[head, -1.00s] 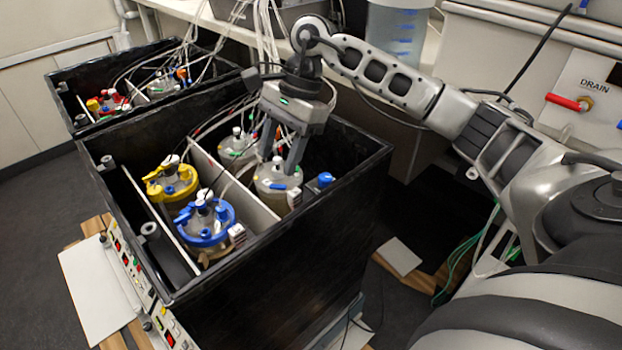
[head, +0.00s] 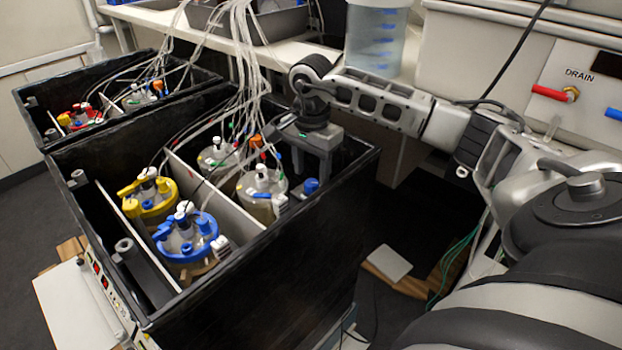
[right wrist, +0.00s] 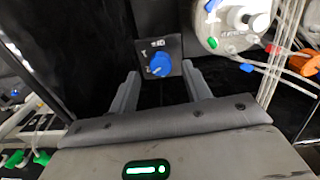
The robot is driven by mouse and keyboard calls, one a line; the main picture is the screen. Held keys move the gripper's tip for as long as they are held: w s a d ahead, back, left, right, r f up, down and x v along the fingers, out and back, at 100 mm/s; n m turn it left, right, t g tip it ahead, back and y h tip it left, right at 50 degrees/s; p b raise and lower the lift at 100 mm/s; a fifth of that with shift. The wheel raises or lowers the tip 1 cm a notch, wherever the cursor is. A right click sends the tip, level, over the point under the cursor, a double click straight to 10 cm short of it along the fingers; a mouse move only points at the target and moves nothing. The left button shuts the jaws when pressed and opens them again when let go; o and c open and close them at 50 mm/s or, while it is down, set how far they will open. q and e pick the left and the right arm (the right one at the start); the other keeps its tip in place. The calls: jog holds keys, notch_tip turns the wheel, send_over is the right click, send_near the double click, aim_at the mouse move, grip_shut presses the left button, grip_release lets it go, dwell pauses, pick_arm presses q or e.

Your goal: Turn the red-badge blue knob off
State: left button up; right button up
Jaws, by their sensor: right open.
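A blue knob (head: 311,186) sits inside the near black box, by its right wall and beside a clear-lidded vessel. In the right wrist view the blue knob (right wrist: 160,64) stands on a small dark panel (right wrist: 157,46) with white markings. I cannot make out a red badge on it. My right gripper (head: 312,168) is over the box's right side, pointing down. In the right wrist view its two fingers (right wrist: 159,75) are apart, with the knob showing between and just beyond their tips. Contact cannot be told. My left gripper is not in view.
A clear-lidded vessel (head: 262,186) with tubes stands just left of the knob. Blue-lidded (head: 187,240) and yellow-lidded (head: 148,197) vessels stand further left, past a white divider (head: 215,202). The box's black wall (head: 290,250) rises close by the gripper. Tubes hang behind it.

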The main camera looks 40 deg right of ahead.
aim_at(312, 186)
jog(key=shift+f, duration=1.45)
jog(key=c, duration=1)
